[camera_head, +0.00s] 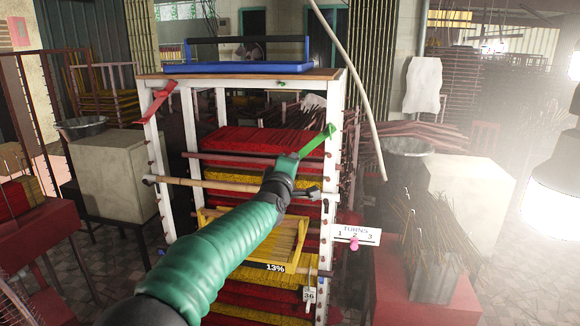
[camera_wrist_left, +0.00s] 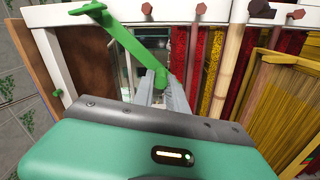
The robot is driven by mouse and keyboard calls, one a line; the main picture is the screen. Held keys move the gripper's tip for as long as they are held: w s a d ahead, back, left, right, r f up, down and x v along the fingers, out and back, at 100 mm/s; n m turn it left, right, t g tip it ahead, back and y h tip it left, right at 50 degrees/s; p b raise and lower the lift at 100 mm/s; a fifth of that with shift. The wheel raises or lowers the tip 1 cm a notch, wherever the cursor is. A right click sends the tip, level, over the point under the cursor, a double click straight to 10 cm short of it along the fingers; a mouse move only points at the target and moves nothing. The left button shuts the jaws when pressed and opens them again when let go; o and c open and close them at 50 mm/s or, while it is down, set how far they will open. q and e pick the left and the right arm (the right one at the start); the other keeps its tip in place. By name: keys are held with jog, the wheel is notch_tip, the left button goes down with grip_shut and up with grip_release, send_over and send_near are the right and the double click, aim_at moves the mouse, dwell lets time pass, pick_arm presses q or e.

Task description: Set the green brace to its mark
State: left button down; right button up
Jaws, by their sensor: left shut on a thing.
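The green brace (camera_head: 317,142) is a flat green strip with a bent end. It slants up and right near the rack's right front post (camera_head: 333,190). My left gripper (camera_head: 290,160) is shut on its lower end. In the left wrist view, the brace (camera_wrist_left: 125,45) runs from between the jaws (camera_wrist_left: 160,88) to its bent end, which overlaps the white post (camera_wrist_left: 190,11). I cannot tell whether it touches the post. A small green spot (camera_head: 281,83) shows on the rack's top front edge, and a green knob (camera_wrist_left: 56,93) shows there in the wrist view. My right gripper is not in view.
A red brace (camera_head: 158,103) slants across the rack's upper left corner. A bamboo pole (camera_head: 205,183) crosses the front above a yellow tray (camera_head: 285,238). A blue tray (camera_head: 235,67) sits on top. A "TURNS" sign (camera_head: 354,235) is at right.

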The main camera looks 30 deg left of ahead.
pick_arm(q)
jog(key=shift+d+r, duration=0.1)
dwell(0.3)
jog(key=c, duration=1.6)
grip_release()
jog(key=shift+o, duration=1.4)
jog(key=shift+w, duration=0.2)
jog(key=shift+s, duration=0.2)
jog(key=b+v, duration=0.6)
jog(key=v, duration=1)
jog(key=shift+s+f, duration=0.2)
jog(key=shift+f, duration=0.1)
